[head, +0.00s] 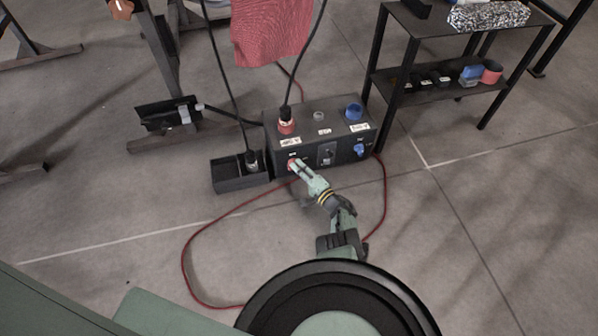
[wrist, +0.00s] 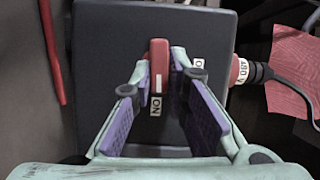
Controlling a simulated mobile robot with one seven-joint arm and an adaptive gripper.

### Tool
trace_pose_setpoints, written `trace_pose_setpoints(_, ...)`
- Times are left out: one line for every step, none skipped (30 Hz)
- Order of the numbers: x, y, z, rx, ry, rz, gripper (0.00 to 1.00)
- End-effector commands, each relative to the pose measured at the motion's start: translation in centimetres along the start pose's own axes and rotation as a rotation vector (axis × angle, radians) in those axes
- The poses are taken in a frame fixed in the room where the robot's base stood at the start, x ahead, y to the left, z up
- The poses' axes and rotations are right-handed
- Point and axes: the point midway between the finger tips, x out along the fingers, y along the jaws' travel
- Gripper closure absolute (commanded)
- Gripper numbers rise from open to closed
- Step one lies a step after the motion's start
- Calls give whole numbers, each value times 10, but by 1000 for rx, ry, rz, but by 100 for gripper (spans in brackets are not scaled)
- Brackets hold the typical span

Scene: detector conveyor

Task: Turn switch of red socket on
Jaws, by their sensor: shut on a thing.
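A dark power box (head: 340,155) stands on the floor, with a red socket (head: 286,127) on top that holds a black plug and cable. The red switch (head: 291,162) is on the front face below that socket. In the wrist view the red switch handle (wrist: 158,52) runs lengthwise up the picture, with an ON label (wrist: 156,106) at its lower end. My gripper (head: 297,166) is at the box front, its fingers on both sides of the handle and shut on it. In the wrist view the red socket (wrist: 240,71) is at the right, beside a 480 V label.
A blue socket (head: 354,112) and blue switch (head: 360,150) are on the box's right side. An open black bin (head: 228,183) adjoins its left. A red cable (head: 187,262) loops on the floor. A black shelf (head: 425,90) stands right; red cloth (head: 268,30) hangs behind.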

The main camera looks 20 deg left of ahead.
Motion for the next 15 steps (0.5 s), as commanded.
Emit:
trace_pose_setpoints(5, -1, -5, 10, 7, -7, 100)
trace_pose_setpoints(5, -1, -5, 20, 6, -11, 100)
trace_pose_setpoints(5, -1, -5, 33, 6, -16, 100)
trace_pose_setpoints(5, -1, -5, 40, 6, -19, 100)
trace_pose_setpoints(5, -1, -5, 47, 5, -22, 100)
trace_pose_setpoints(5, -2, -5, 55, 5, -25, 100)
trace_pose_setpoints(5, -2, -5, 60, 5, -27, 100)
trace_pose_setpoints(5, -2, -4, 64, 4, -29, 100)
trace_pose_setpoints(5, -2, -4, 69, 4, -31, 100)
trace_pose_setpoints(6, -2, -4, 71, 4, -32, 100)
trace_pose_setpoints(6, -2, -4, 73, 4, -33, 100)
trace_pose_setpoints(6, -3, -4, 75, 4, -34, 100)
trace_pose_setpoints(6, -3, -4, 77, 4, -34, 100)
trace_pose_setpoints(6, -3, -4, 77, 4, -34, 100)
trace_pose_setpoints(6, -3, -4, 78, 3, -34, 100)
